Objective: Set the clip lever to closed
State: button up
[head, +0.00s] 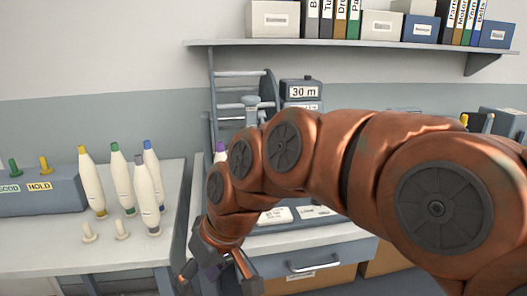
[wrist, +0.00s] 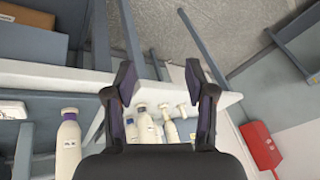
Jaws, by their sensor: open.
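My gripper (head: 218,280) is low in the head view, in front of the gap between the left table and the drawer bench. In the wrist view, my gripper (wrist: 165,85) has its two dark fingers spread wide with nothing between them. A grey machine frame with rollers (head: 240,90) stands on the bench behind my arm, beside a counter reading 30 m (head: 301,91). I cannot make out a clip lever in either view. My arm hides part of the bench and machine.
Several cream bobbins (head: 92,183) stand on the left table (head: 75,254), by a GOOD/HOLD block (head: 40,198). A drawer (head: 315,262) is under the bench. A shelf (head: 350,43) with boxes hangs above. The wrist view shows a purple-topped bobbin (wrist: 68,145) and a red box (wrist: 262,147).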

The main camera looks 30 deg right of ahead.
jog(key=w+d+r+t+y+b, duration=0.1)
jog(key=w+d+r+t+b, duration=0.35)
jog(key=w, duration=0.25)
jog(key=w+d+r+t+y+b, duration=0.2)
jog(key=w+d+r+t+b, duration=0.1)
jog(key=w+b, duration=0.35)
jog(key=d+r+m+t+h+b, duration=0.1)
jog(key=d+r+t+h+b, duration=0.2)
jog(key=d, duration=0.8)
jog(key=d+r+m+t+b, duration=0.1)
jog(key=d+r+t+b, duration=0.35)
jog(key=d, duration=0.65)
jog(key=shift+g, duration=0.3)
jog(key=shift+d+r+b+x, duration=0.1)
jog(key=shift+d+b+x, duration=0.1)
jog(key=shift+x, duration=1.2)
jog(key=shift+d+r+b+x, duration=0.1)
jog(key=shift+b+x, duration=0.1)
jog(key=shift+x, duration=1.15)
jog(key=shift+d+b+x, duration=0.1)
jog(key=shift+b+x, duration=0.1)
jog(key=shift+x, duration=1.2)
jog(key=shift+w, duration=0.1)
grip_shut()
